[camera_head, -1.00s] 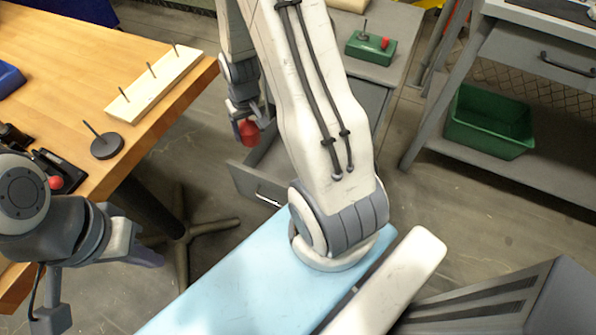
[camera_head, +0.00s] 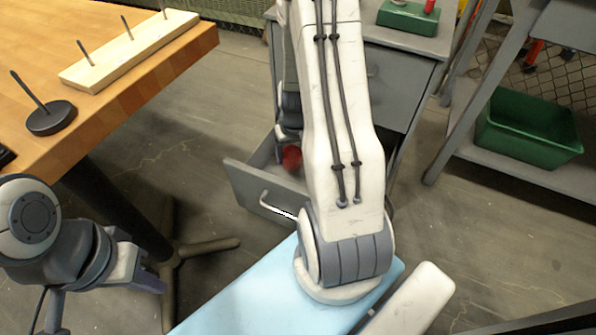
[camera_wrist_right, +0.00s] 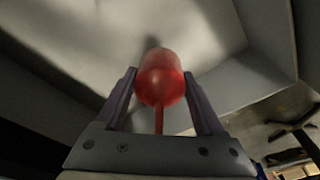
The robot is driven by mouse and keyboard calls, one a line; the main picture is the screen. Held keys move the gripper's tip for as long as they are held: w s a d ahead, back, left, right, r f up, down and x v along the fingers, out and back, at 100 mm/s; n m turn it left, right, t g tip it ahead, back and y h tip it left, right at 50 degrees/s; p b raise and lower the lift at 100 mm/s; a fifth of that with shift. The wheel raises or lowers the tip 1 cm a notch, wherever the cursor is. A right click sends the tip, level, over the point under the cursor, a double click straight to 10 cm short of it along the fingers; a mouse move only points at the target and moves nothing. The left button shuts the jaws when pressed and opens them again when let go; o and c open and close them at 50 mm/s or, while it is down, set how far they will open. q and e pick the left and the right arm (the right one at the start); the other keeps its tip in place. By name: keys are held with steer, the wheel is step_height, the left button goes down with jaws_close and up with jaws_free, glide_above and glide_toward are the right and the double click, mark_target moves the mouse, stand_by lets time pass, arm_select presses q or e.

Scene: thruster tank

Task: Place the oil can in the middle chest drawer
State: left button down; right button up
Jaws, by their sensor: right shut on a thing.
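A red oil can (camera_head: 291,157) with a thin stem is held by my right gripper (camera_head: 289,138). In the right wrist view the can (camera_wrist_right: 160,78) sits between the two fingers, its stem pointing back toward the palm. The grey chest (camera_head: 395,85) has a drawer (camera_head: 250,192) pulled out below a closed upper one. The can is over or inside this open drawer; its exact height is unclear. My right arm hides part of the chest and drawer. My left gripper (camera_head: 148,275) is at the lower left, away from the chest; its finger gap is unclear.
A wooden table (camera_head: 190,60) at the left bears a pegged wooden block (camera_head: 130,52) and a dark peg stand (camera_head: 50,118). A green tray (camera_head: 405,15) lies on the chest top. A green bin (camera_head: 530,130) sits on a shelf at the right.

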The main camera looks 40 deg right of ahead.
mark_target(293, 152)
steer(key=shift+f+b, duration=1.6)
steer(key=shift+f, duration=0.95)
steer(key=shift+f, duration=0.1)
steer(key=shift+f, duration=0.15)
steer(key=o, duration=1.5)
steer(key=r+p, duration=0.2)
steer(key=r, duration=0.1)
steer(key=s+r+p, duration=0.1)
steer(key=r+p, duration=0.2)
steer(key=r, duration=0.1)
steer(key=r+p, duration=0.2)
steer(key=r, duration=0.2)
steer(key=shift+s+a+r+p, duration=0.15)
steer(key=shift+s+a+p, duration=0.1)
steer(key=shift+p, duration=0.1)
steer(key=shift+s+r, duration=0.1)
steer(key=shift+r, duration=0.5)
